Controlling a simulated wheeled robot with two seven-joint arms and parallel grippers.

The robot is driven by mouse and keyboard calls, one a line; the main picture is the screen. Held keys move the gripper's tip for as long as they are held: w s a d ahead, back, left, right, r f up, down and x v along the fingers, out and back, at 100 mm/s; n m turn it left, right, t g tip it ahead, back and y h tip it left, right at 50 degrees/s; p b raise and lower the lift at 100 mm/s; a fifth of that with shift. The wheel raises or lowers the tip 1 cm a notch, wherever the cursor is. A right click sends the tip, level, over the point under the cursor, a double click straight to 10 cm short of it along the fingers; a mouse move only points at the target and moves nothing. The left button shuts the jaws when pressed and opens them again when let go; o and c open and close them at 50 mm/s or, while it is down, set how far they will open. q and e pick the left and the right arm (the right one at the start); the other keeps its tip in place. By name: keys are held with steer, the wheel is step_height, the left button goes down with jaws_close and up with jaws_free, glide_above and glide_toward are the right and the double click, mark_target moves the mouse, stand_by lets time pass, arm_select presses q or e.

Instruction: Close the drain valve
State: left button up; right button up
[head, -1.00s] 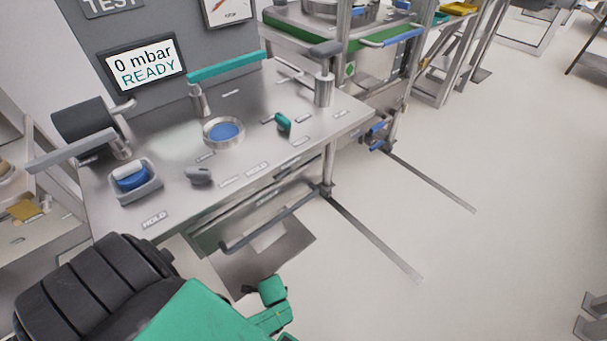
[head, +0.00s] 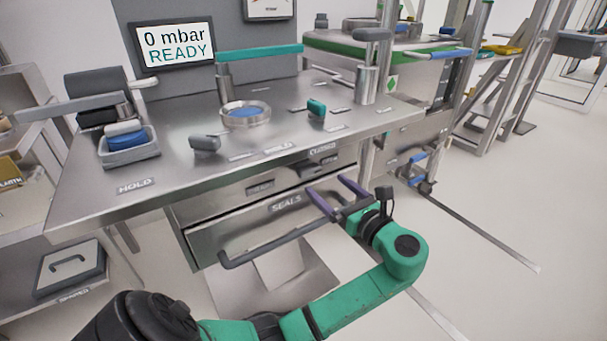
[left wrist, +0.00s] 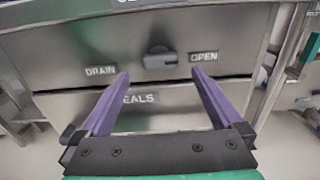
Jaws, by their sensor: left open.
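The drain valve is a small dark grey handle (left wrist: 160,59) on the steel front panel, between the DRAIN label (left wrist: 101,71) and the OPEN label (left wrist: 204,56). The handle lies roughly level, its longer part toward OPEN. In the head view the handle (head: 316,166) shows under the CLOSED label (head: 322,149) on the bench edge. My left gripper (head: 326,184) is open and empty, its purple fingers pointing at the panel. In the left wrist view the gripper (left wrist: 160,73) has the handle centred just beyond its fingertips, apparently apart from it. My right gripper is not seen.
Below the valve is the SEALS drawer (head: 218,231) with a long grey bar handle (head: 270,247). The steel bench top (head: 190,185) overhangs the panel. A screen (head: 178,45) reads 0 mbar READY. A bench leg and floor rails stand to the right.

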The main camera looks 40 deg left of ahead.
mark_target(303, 165)
arm_select(q)
steer(key=b+x, duration=0.1)
steer(key=x, duration=1)
steer(key=shift+w+a+f+b, duration=0.1)
steer(key=shift+a+b, duration=0.2)
steer(key=shift+a, duration=0.05)
steer(key=c, duration=1.2)
steer(key=shift+c, duration=0.2)
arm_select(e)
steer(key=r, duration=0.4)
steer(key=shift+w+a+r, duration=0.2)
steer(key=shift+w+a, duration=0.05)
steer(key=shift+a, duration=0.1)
